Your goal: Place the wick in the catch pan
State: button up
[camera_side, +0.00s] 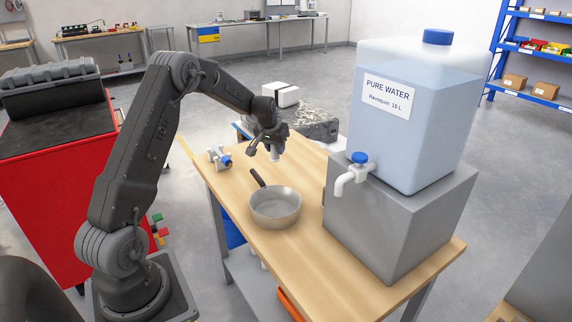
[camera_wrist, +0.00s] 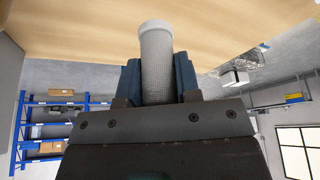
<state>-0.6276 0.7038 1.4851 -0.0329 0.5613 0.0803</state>
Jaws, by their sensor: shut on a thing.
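The wick (camera_wrist: 156,60) is a whitish, finely meshed cylinder with a smooth pale end, held between the two dark fingers of my gripper (camera_wrist: 157,80) in the wrist view. In the side view my gripper (camera_side: 268,145) is above the far part of the wooden table, and the wick's pale end (camera_side: 275,155) shows just below it. The catch pan (camera_side: 275,209) is a grey metal pan with a dark handle, standing on the table nearer the camera than my gripper. It looks empty. The wick is above the table, apart from the pan.
A water tank (camera_side: 419,110) with a blue-handled tap (camera_side: 352,172) stands on a grey block (camera_side: 395,225) right of the pan. A small fitting with a blue part (camera_side: 219,157) lies on the table (camera_side: 315,265) at left. The front of the table is clear.

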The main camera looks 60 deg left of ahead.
jog(key=s+d+n+y, duration=0.1)
jog(key=s+d+n, duration=0.3)
jog(key=s, duration=1.3)
send_over(277, 208)
jog(key=s+d, duration=0.1)
jog(key=s, duration=0.1)
jog(key=shift+m+g, duration=0.3)
jog(key=shift+m, duration=0.1)
jog(key=f, duration=0.6)
jog(key=shift+w+d, duration=0.1)
jog(key=shift+w, duration=0.15)
jog(key=shift+w+d+f, duration=0.1)
jog(key=shift+f, duration=2)
jog(key=o, duration=0.9)
jog(key=shift+f, duration=0.15)
